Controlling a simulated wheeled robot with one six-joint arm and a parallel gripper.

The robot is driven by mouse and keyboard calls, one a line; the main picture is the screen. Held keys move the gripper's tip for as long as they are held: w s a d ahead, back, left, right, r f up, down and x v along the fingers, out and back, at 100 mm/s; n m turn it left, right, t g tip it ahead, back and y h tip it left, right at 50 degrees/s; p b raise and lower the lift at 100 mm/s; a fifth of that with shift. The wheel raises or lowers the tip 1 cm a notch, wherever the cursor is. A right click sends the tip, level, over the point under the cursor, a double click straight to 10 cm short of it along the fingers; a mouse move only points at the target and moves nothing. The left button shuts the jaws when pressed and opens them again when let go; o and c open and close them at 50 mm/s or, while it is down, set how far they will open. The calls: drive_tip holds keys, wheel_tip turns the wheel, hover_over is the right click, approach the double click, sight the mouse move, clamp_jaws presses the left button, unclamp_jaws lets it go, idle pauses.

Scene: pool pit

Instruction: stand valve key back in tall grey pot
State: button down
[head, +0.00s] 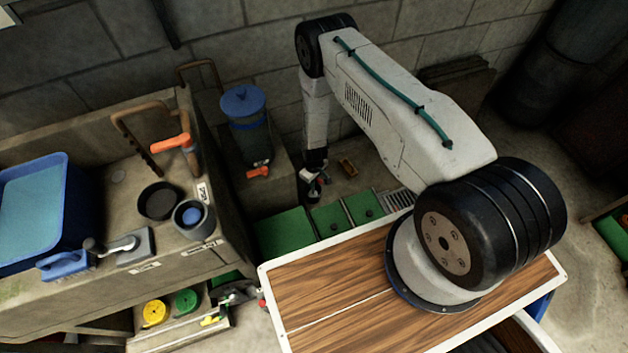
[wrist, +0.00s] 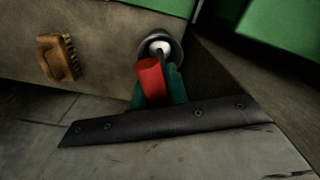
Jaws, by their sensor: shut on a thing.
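My gripper (wrist: 158,88) reaches down low beyond the wood-topped counter in the head view, near the brush. In the wrist view its teal fingers are shut on a red cylindrical piece, seemingly the handle of the valve key (wrist: 151,80). Most of the key is hidden. Just past the red piece is a dark grey round rim with a pale centre (wrist: 160,48); I cannot tell if it is part of the key or a separate thing. A grey pot (head: 207,233) with blue inside stands at the right end of the left bench in the head view, apart from my gripper.
A black bowl (head: 160,201), a blue tub (head: 66,200) and an orange-handled pipe (head: 172,142) are on the bench. A blue-lidded canister (head: 243,104) stands behind it. A wooden brush (wrist: 58,58) lies left of my gripper in the wrist view. Green panels (head: 285,232) are below.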

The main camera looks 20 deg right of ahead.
drive_tip(key=shift+f, duration=0.35)
drive_tip(key=c, duration=1.3)
unclamp_jaws()
drive_tip(key=shift+r, duration=4)
